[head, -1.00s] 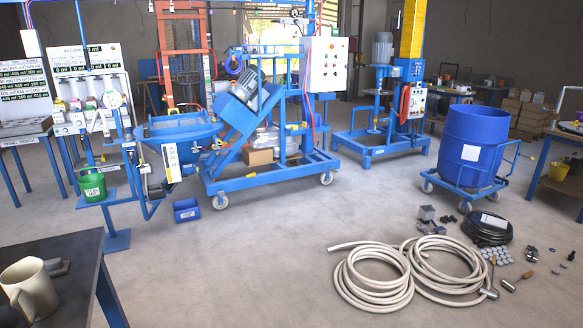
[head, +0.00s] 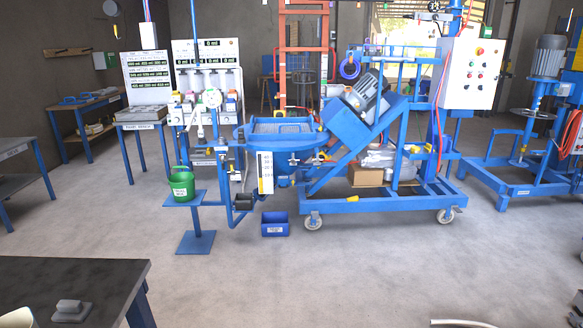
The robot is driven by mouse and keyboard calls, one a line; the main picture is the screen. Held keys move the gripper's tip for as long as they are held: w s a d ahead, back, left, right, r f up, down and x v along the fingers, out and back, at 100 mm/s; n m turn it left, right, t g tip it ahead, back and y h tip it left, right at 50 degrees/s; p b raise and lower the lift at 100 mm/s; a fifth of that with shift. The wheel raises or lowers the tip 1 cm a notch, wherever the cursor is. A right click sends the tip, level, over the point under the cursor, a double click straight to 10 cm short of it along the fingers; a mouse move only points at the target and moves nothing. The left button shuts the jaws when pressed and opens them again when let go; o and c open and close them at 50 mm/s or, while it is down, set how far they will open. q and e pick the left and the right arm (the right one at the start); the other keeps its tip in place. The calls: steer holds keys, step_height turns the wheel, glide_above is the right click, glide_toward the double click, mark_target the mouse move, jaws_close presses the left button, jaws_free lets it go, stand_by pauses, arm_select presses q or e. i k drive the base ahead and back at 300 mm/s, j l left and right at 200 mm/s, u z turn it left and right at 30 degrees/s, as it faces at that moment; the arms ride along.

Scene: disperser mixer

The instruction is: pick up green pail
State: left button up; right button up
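The green pail (head: 182,186) stands upright on a small blue stand (head: 196,240) left of the middle of the head view. It has a white label on its front, and a thin handle seems to rise above its rim. It is across the floor, beyond the dark table in the near left corner.
A blue bin (head: 275,224) lies on the floor right of the stand. The blue mixer frame (head: 375,204) stands further right. Open floor lies in front of the stand.

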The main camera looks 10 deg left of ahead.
mark_target(182, 184)
steer(key=i+l+u, duration=0.1)
steer(key=i+u, duration=0.35)
steer(key=i, duration=1.5)
